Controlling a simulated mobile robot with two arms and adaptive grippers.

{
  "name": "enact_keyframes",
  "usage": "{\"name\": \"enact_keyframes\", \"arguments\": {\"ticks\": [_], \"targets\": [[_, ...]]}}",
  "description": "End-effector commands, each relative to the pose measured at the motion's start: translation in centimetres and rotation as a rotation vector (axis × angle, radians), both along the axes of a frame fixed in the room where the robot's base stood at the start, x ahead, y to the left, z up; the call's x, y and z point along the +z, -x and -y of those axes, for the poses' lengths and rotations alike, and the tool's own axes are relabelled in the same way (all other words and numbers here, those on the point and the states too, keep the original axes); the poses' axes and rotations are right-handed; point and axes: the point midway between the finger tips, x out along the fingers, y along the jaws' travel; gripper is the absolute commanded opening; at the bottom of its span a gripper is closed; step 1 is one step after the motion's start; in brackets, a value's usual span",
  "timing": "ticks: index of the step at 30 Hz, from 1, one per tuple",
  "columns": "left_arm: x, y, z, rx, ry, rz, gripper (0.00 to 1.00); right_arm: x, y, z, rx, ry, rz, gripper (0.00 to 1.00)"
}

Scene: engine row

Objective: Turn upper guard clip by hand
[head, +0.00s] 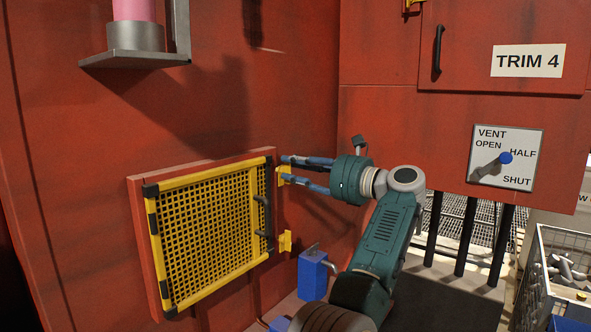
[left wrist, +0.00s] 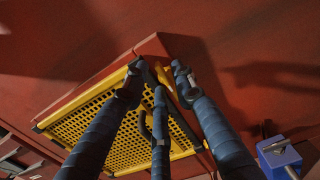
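The yellow mesh guard (head: 210,228) sits in a red frame on the red wall, with a black handle (head: 262,216) on its right side. The upper guard clip (head: 285,176) is a small yellow piece at the guard's upper right corner. My left gripper (head: 283,170) is at this clip, its blue fingers spread apart. In the left wrist view the yellow clip (left wrist: 166,80) shows between the fingertips (left wrist: 157,75), partly hidden by them; I cannot tell whether they touch it. The lower guard clip (head: 285,242) is free below. My right gripper is not in view.
A blue box with a lever (head: 313,275) stands below right of the guard; it also shows in the left wrist view (left wrist: 278,158). A vent selector plate (head: 506,158) is on the right panel. A wire basket (head: 560,275) stands lower right. A metal bracket (head: 135,58) juts out above.

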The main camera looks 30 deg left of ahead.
Motion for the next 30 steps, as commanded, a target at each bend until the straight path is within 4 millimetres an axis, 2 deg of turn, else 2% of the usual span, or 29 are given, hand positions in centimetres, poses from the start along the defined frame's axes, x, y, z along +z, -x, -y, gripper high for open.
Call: {"name": "enact_keyframes", "arguments": {"ticks": [1, 3, 17, 30], "targets": [[0.0, 0.0, 0.0, 0.0, 0.0, 0.0, 0.12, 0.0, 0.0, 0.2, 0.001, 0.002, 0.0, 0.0], [0.0, 0.0, 0.0, 0.0, 0.0, 0.0, 0.0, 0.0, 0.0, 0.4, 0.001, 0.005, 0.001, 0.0], [0.2, -0.1, 0.1, -0.002, -0.004, -0.06, 0.0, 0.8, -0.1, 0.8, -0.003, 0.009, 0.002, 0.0], [0.3, -0.8, 0.3, -0.004, -0.03, -0.405, 0.0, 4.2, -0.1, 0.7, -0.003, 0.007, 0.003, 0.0]]}}
